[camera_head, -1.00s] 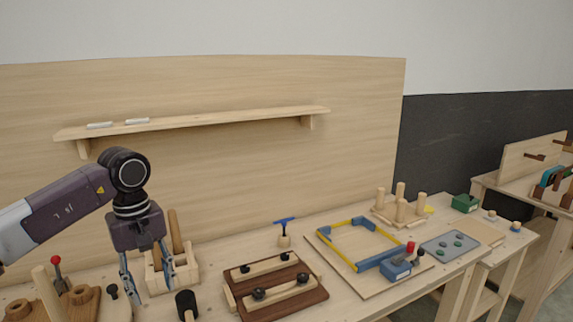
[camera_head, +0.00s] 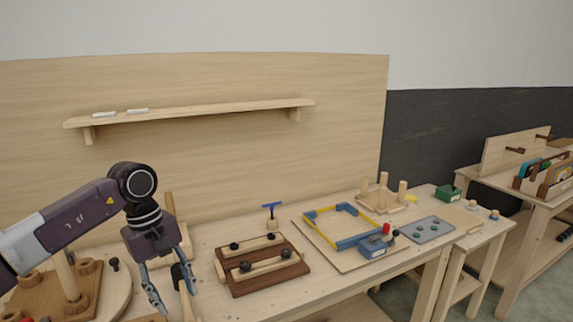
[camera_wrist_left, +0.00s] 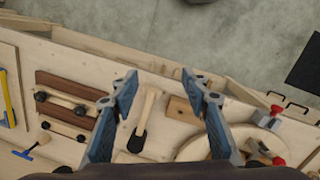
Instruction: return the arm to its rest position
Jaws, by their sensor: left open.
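My left arm (camera_head: 85,220) comes in from the left, bent at a black joint. My left gripper (camera_head: 177,296) points downward over the workbench with its blue-grey fingers spread and nothing between them. In the left wrist view the open gripper (camera_wrist_left: 160,88) looks down at the bench. A mallet-like tool with a black head (camera_wrist_left: 138,140) and wooden handle (camera_wrist_left: 148,103) shows between and beyond the fingers. In the head view its black head (camera_head: 178,272) is partly hidden by the fingers; the gap between them is hard to judge. My right gripper is not in view.
The workbench (camera_head: 330,282) holds a brown board with wooden bars (camera_head: 262,278), a blue T-handle tool (camera_head: 272,210), a blue-yellow frame (camera_head: 325,230) and a pegged base (camera_head: 70,285). A wooden back panel (camera_head: 250,150) with a shelf (camera_head: 200,113) stands behind.

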